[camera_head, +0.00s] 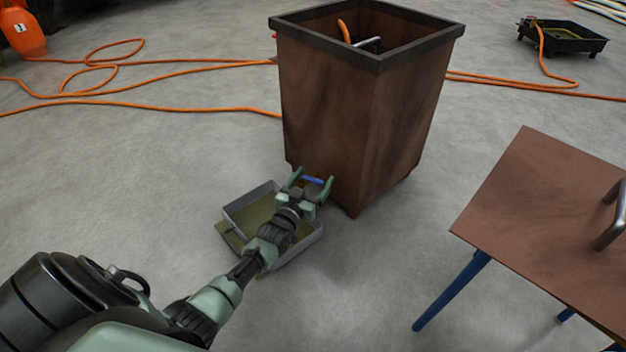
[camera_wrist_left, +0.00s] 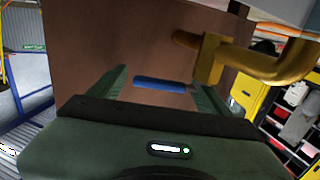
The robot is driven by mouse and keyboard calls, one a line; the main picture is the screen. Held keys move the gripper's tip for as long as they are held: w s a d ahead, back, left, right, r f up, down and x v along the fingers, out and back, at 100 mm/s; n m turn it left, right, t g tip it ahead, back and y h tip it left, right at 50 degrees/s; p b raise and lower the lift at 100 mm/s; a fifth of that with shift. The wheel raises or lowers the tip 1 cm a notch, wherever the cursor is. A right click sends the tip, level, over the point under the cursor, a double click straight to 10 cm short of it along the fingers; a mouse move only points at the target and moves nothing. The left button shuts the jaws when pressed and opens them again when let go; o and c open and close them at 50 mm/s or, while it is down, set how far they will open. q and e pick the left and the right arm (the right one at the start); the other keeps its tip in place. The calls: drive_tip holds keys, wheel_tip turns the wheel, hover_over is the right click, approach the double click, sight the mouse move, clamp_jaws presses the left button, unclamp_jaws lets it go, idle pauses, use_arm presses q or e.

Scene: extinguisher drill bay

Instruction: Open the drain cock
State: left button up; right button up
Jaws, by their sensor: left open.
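The drain cock is low on the front of a tall brown bin (camera_head: 345,120). Its blue lever (camera_head: 313,180) shows between the fingers of my left gripper (camera_head: 311,182). In the left wrist view the blue lever (camera_wrist_left: 163,84) lies crosswise between the two green fingers (camera_wrist_left: 162,88), which are spread apart. The brass cock body and pipe (camera_wrist_left: 215,58) are right of the lever in that view. I cannot tell whether a finger touches the lever. A grey tray (camera_head: 238,207) with yellowish liquid sits on the floor below, partly hidden by my left arm. My right gripper is not in view.
A brown table (camera_head: 520,205) with blue legs and a metal handle stands at the right. Orange hose (camera_head: 140,103) lies across the floor behind the bin. A black tray (camera_head: 565,40) is far back right.

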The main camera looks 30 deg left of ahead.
sight(312, 181)
use_arm(q)
drive_tip(key=s+p, duration=0.1)
drive_tip(key=s, duration=0.1)
drive_tip(key=s+p, duration=0.3)
drive_tip(key=s, duration=0.1)
drive_tip(key=shift+s+d+r+p, duration=0.15)
drive_tip(key=shift+s+d+p, duration=0.15)
drive_tip(key=shift+d+p, duration=0.1)
drive_tip(key=shift+s+d, duration=0.1)
drive_tip(key=shift+s, duration=0.5)
